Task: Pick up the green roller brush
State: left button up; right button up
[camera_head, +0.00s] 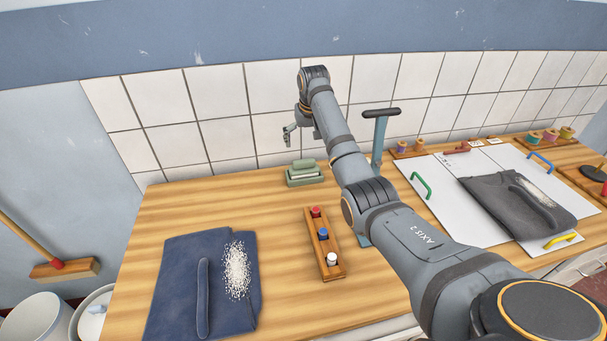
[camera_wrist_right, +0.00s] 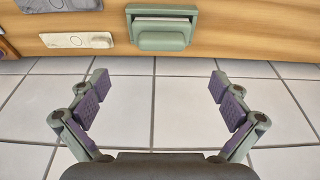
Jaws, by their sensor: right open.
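The green roller brush (camera_head: 304,163) appears as a green bar on a pale green and white block at the back of the wooden table, close to the tiled wall; I cannot tell exactly where brush and block divide. In the right wrist view the green brush (camera_wrist_right: 162,40) is at the top middle, beyond the fingertips. My right gripper (camera_head: 290,133) is above and slightly left of it, near the wall, apart from it. Its fingers (camera_wrist_right: 160,88) are spread wide with nothing between them. My left gripper is not in view.
A wooden rack with red, blue and white-topped pieces (camera_head: 324,243) stands mid-table. A dark blue cloth with white grains (camera_head: 183,284) lies at front left. A teal post with a dark bar (camera_head: 380,135) stands behind my right arm. White boards (camera_head: 450,205) are at right.

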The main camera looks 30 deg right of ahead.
aim_at(304, 161)
jog(key=x, duration=0.4)
jog(key=shift+s+p, duration=0.2)
jog(key=shift+p, duration=0.2)
jog(key=shift+w+f, duration=0.2)
jog(key=shift+f, duration=0.4)
jog(key=p+x, duration=0.1)
jog(key=x, duration=0.3)
jog(key=shift+w+a+f, duration=0.15)
jog(key=shift+f, duration=0.15)
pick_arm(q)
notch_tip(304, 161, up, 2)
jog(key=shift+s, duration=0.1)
pick_arm(e)
jog(key=shift+r, duration=0.1)
jog(key=shift+c, duration=1.3)
jog(key=c, duration=1.4)
